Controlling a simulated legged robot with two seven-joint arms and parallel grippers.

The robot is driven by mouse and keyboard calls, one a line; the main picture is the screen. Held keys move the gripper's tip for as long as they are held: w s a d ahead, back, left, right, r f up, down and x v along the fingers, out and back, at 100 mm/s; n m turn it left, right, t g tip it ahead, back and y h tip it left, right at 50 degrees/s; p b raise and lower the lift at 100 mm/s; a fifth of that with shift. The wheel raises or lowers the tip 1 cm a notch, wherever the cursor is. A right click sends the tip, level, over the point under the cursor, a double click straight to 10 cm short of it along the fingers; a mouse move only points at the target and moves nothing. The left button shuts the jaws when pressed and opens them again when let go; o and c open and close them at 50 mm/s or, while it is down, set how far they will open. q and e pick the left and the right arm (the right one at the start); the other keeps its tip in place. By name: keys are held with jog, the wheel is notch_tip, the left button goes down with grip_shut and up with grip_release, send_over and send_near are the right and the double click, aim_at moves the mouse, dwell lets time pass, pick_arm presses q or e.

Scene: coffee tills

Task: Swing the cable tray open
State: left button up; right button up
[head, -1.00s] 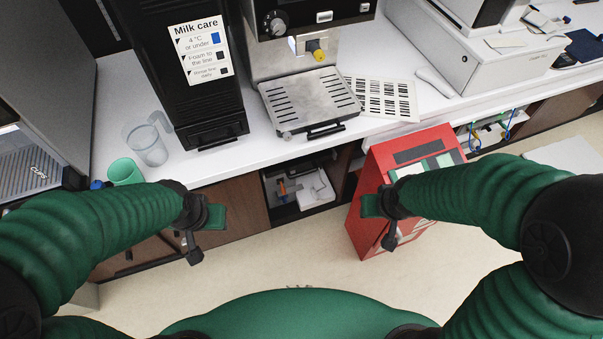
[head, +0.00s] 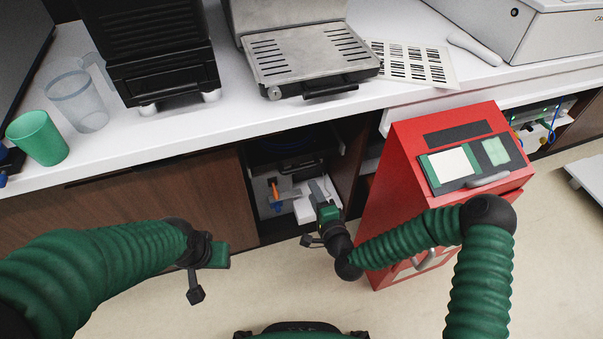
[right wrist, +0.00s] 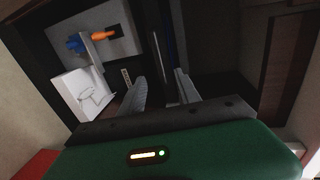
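My right gripper (head: 318,188) reaches into the open bay (head: 262,222) under the counter. In the right wrist view its two fingers (right wrist: 162,88) stand apart, with only dark space visible between them. Inside the bay are a grey panel with an orange and blue fitting (head: 275,190), a white box (head: 310,208) and a dark part with a handle (head: 296,166). The fitting (right wrist: 100,38) and white box (right wrist: 85,97) also show left of the fingers in the right wrist view. I cannot tell which part is the cable tray. My left gripper (head: 212,255) hangs before the wooden cabinet; its fingers are unclear.
A red cabinet (head: 395,190) stands on the floor right of the bay, close to my right arm. A drip tray (head: 310,55), clear jug (head: 78,100) and green cup (head: 38,138) are on the counter. Coloured cables (head: 545,118) show under the counter at far right.

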aim_at(301, 169)
jog(key=b+x, duration=0.1)
jog(key=x, duration=0.3)
jog(key=b+x, duration=0.2)
jog(key=x, duration=0.2)
jog(key=b+x, duration=0.1)
jog(key=x, duration=0.3)
jog(key=shift+f+b, duration=0.35)
jog(key=shift+b, duration=0.05)
jog(key=shift+w+a+r, duration=0.1)
jog(key=shift+w, duration=0.3)
grip_shut()
jog(key=shift+s, duration=0.1)
